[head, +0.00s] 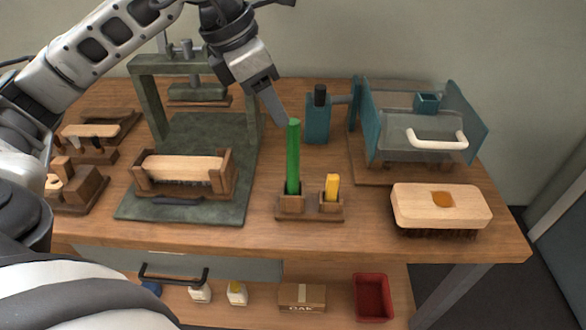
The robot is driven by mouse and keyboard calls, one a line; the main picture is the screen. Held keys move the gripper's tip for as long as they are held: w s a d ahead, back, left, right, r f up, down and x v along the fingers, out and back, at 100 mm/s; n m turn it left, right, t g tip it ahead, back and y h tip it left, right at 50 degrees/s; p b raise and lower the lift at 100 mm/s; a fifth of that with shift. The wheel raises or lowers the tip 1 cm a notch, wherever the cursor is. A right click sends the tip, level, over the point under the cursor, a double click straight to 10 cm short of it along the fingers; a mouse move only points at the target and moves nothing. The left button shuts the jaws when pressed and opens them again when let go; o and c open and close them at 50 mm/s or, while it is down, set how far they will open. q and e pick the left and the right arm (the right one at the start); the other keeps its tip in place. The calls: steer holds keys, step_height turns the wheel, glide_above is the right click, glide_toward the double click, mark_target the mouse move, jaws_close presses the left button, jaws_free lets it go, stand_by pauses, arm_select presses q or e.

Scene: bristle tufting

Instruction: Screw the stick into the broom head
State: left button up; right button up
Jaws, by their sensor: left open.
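A green stick (293,158) stands upright in the left socket of a small wooden holder (310,215) near the middle of the bench. My left gripper (281,118) comes down from above, open, with its finger beside the stick's top end; I cannot tell whether they touch. A pale wooden block with dark bristles below, which looks like the broom head (415,207), sits at the bench's right front. An amber patch marks its top. Another bristled wooden block (182,169) lies in a wooden cradle on the press base. My right gripper is not in view.
A yellow piece (332,187) stands in the holder's right socket. The dark green press (149,105) is at left. A teal machine with a clear guard (425,125) is behind the broom head. Wooden tool racks (85,190) fill the left edge. A shelf (335,310) below holds a red bin.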

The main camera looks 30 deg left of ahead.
mark_target(297, 141)
arm_select(q)
steer(key=x, duration=0.4)
steer(key=shift+d+f, duration=0.1)
steer(key=x, duration=0.5)
steer(key=shift+d+p, duration=0.3)
steer(key=shift+d, duration=0.05)
jaws_close()
